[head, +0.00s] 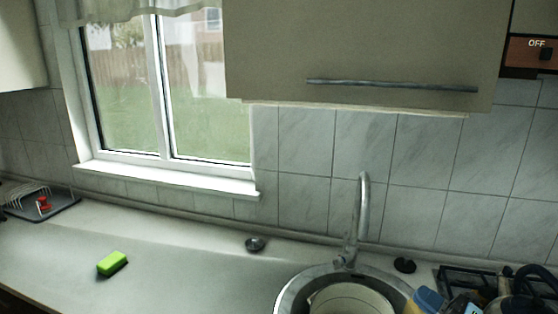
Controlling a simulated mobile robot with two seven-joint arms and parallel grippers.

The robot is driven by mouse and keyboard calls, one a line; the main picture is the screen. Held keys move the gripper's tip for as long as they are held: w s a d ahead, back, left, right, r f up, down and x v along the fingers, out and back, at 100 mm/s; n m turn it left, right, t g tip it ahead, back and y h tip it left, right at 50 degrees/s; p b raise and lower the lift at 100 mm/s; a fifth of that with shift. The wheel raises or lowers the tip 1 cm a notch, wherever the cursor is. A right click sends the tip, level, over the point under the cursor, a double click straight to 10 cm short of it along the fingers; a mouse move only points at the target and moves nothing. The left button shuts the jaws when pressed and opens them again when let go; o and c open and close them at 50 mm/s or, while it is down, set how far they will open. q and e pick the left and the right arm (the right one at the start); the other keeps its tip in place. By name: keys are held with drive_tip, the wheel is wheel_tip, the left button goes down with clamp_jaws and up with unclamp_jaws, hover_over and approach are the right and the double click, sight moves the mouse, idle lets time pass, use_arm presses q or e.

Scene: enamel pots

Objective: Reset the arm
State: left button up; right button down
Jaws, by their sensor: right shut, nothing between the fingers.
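My left gripper and left arm are not in view. A pale round pot (350,300) sits in the round metal sink (291,297) at the bottom middle, its lower part cut off.
A green sponge (112,263) lies on the counter (190,275) at the left. A dish rack (62,204) with a red item stands at the far left. The faucet (363,205) rises behind the sink. A cabinet (365,45) hangs above. The left counter is mostly clear.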

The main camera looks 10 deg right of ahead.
drive_tip(key=s+a+f+m+g+h, duration=0.2)
drive_tip(key=s+a+f+m+h, duration=0.1)
drive_tip(key=s+a+f+m, duration=0.2)
drive_tip(key=s+a+f+m+g+h+p, duration=0.1)
drive_tip(key=s+a+f+m+g+h, duration=0.1)
drive_tip(key=s+a+f+m, duration=0.3)
drive_tip(key=s+a+f+m+g+h+p, duration=0.1)
drive_tip(key=s+a+f+m+g+h, duration=0.2)
drive_tip(key=a+f+m, duration=0.6)
wheel_tip(320, 180, down, 7)
drive_tip(key=s+m+h, duration=0.1)
drive_tip(key=s+m, duration=0.1)
drive_tip(key=m, duration=0.2)
drive_tip(key=shift+s+a, duration=0.2)
drive_tip(key=shift+s, duration=0.1)
